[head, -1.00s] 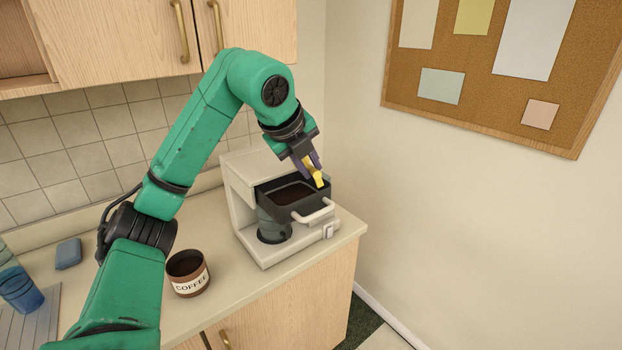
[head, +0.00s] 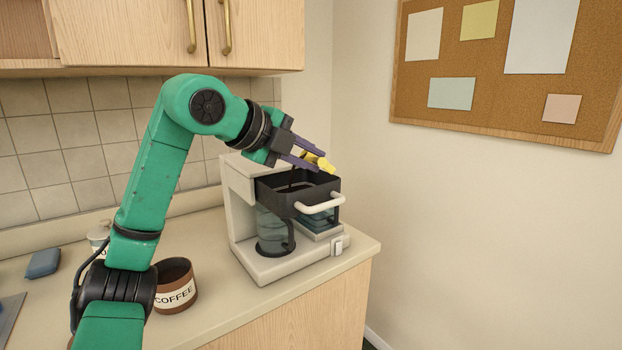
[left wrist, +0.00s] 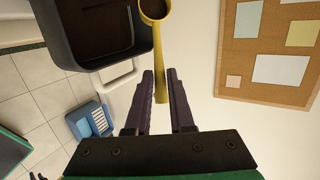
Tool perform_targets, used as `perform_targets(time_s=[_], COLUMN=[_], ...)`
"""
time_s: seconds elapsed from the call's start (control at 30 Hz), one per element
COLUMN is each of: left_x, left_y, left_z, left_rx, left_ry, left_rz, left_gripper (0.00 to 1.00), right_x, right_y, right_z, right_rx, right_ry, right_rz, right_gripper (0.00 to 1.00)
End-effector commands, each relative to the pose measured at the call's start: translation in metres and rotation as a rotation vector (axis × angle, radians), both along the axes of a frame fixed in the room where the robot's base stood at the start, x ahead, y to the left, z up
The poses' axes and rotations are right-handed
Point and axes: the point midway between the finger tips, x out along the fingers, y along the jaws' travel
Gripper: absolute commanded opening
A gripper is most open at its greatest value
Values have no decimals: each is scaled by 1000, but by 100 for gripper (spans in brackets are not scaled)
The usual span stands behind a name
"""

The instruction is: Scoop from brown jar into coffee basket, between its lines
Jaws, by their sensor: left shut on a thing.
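The brown coffee jar (head: 176,290), labelled COFFEE and open at the top, stands on the counter. My left arm partly covers its left side. The coffee basket (head: 316,197) is a black open box with a white handle, pulled out at the front of the coffee maker (head: 239,200). Dark brown shows inside it. My left gripper (head: 300,157) is shut on the handle of the yellow scoop (head: 321,163), above the basket. In the left wrist view the scoop's bowl (left wrist: 154,10) shows brown inside, by the basket's edge (left wrist: 100,58). I cannot make out the basket's lines. My right gripper is out of view.
A glass carafe (head: 272,230) sits under the basket. A blue sponge-like block (head: 43,263) and a white container (head: 99,236) are at the left. Wooden cabinets (head: 130,35) hang above. The wall at the right has a corkboard (head: 495,100).

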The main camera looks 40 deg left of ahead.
Motion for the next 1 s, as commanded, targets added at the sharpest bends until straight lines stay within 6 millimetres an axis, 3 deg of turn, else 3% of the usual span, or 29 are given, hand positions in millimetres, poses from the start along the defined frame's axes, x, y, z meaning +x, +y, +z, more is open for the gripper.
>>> perform_targets(time_s=[0.03,0.73,1.0], left_x=[0,-5,-6], left_y=[0,1,2], left_z=[-10,-17,-15], left_rx=[-21,-374,-467], left_ry=[-26,-425,-531], left_rz=[7,110,140], left_gripper=[0,0,0], right_x=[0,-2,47], right_y=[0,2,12], right_z=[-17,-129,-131], right_rx=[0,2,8], right_ry=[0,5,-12], right_rz=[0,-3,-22], right_gripper=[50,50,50])
